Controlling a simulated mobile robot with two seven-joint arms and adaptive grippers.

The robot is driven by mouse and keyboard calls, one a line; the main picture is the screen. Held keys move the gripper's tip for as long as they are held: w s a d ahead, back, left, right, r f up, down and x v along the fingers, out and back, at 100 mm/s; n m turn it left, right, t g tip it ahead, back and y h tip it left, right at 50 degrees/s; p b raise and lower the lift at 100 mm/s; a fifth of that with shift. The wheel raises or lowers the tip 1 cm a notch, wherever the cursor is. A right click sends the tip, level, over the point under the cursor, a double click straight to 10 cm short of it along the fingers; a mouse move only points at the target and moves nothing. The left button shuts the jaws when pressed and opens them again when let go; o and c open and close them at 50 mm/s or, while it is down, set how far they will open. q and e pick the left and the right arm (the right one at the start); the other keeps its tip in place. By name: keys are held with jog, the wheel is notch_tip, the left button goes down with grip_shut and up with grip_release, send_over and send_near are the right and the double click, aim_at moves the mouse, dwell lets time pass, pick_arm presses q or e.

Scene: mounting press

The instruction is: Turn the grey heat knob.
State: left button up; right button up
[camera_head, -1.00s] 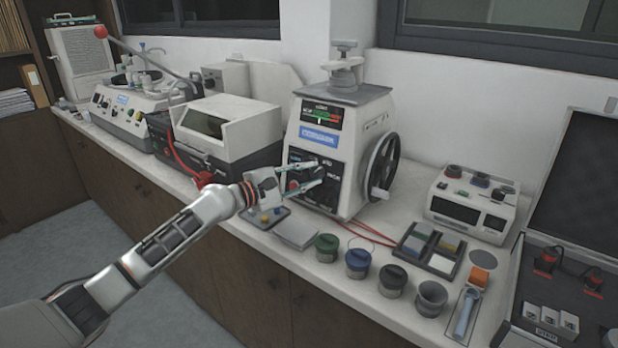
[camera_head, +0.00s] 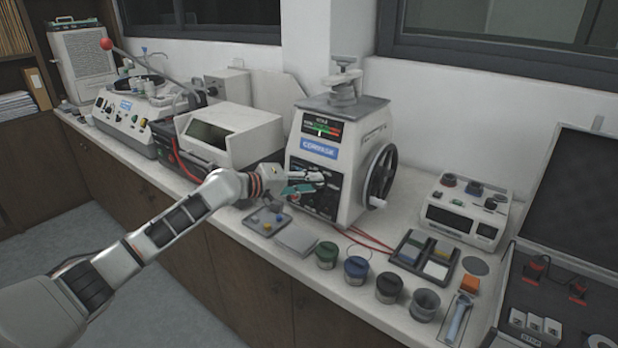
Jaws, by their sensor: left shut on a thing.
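The mounting press (camera_head: 345,125) stands on the counter with a dark control panel on its front. My left gripper (camera_head: 318,183) is at this panel, its fingers pointing right, one above the other. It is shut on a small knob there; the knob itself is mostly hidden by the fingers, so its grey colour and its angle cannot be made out. Other small dark controls sit lower on the panel (camera_head: 318,203). My right gripper is not in view.
A black handwheel (camera_head: 380,172) is on the press's right side. Several jars (camera_head: 356,270) and a sample tray (camera_head: 424,257) stand in front. A white-lidded machine (camera_head: 232,130) is to the left, near my arm. Red cables (camera_head: 368,238) lie beside the press.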

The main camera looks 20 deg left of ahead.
pick_arm(q)
jog(key=shift+d+m+p, duration=0.1)
jog(key=shift+m+p, duration=0.5)
jog(key=shift+f, duration=0.1)
jog(key=o, duration=1.1)
jog(key=shift+s+a+r, duration=0.25)
jog(key=shift+s+a, duration=0.15)
jog(key=shift+s, duration=0.05)
jog(key=v, duration=1)
jog(key=shift+s+r, duration=0.3)
jog(key=shift+s, duration=0.1)
